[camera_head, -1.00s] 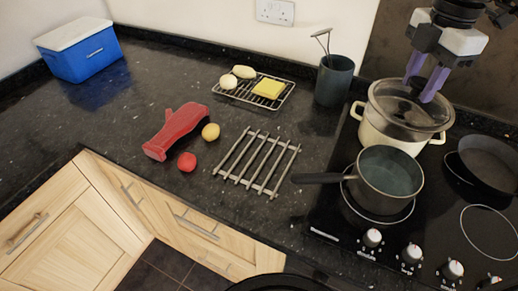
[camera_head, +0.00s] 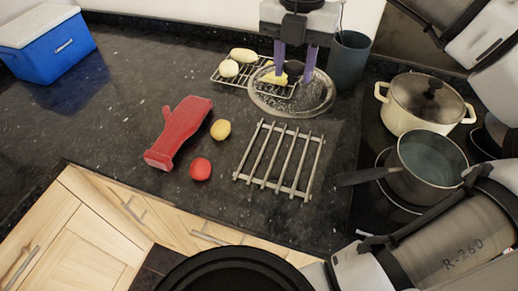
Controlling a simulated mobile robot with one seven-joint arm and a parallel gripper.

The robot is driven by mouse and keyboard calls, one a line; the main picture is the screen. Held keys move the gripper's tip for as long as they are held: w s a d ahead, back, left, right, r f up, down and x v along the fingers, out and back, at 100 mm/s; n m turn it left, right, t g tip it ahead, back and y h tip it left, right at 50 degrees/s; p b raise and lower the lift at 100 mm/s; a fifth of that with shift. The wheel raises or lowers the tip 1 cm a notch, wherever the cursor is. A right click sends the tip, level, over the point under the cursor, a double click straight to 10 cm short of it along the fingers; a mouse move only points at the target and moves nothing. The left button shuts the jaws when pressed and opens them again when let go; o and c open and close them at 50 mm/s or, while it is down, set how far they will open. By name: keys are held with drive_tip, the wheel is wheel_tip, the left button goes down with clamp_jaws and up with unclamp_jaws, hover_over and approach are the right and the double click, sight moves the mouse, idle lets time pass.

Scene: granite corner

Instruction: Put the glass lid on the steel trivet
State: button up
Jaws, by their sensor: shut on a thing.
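My gripper (camera_head: 294,78) is shut on the glass lid (camera_head: 265,101), a clear round disc with a pale rim. It holds the lid roughly level, above the counter near the wire rack. The steel trivet (camera_head: 264,156), a flat grid of parallel bars, lies bare on the counter, nearer the camera than the lid. The lid appears just beyond the trivet's far edge and not over its middle.
A cream pot (camera_head: 404,119) and a grey saucepan (camera_head: 423,184) stand on the hob, the saucepan's handle pointing towards the trivet. A wire rack (camera_head: 215,77), dark canister (camera_head: 347,62), red mitt (camera_head: 181,126), lemon (camera_head: 221,129), red ball (camera_head: 200,169) and blue cooler (camera_head: 58,53) surround the counter.

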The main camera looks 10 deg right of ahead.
wheel_tip(320, 180, down, 20)
drive_tip(key=b, duration=1.2)
drive_tip(key=shift+a, duration=0.15)
drive_tip(key=shift+f, duration=0.1)
drive_tip(key=shift+f, duration=0.15)
drive_tip(key=o, duration=1.1)
drive_tip(key=shift+r, duration=0.2)
drive_tip(key=shift+r, duration=0.2)
wheel_tip(320, 180, up, 12)
drive_tip(key=shift+f+b, duration=0.15)
drive_tip(key=shift+b, duration=0.15)
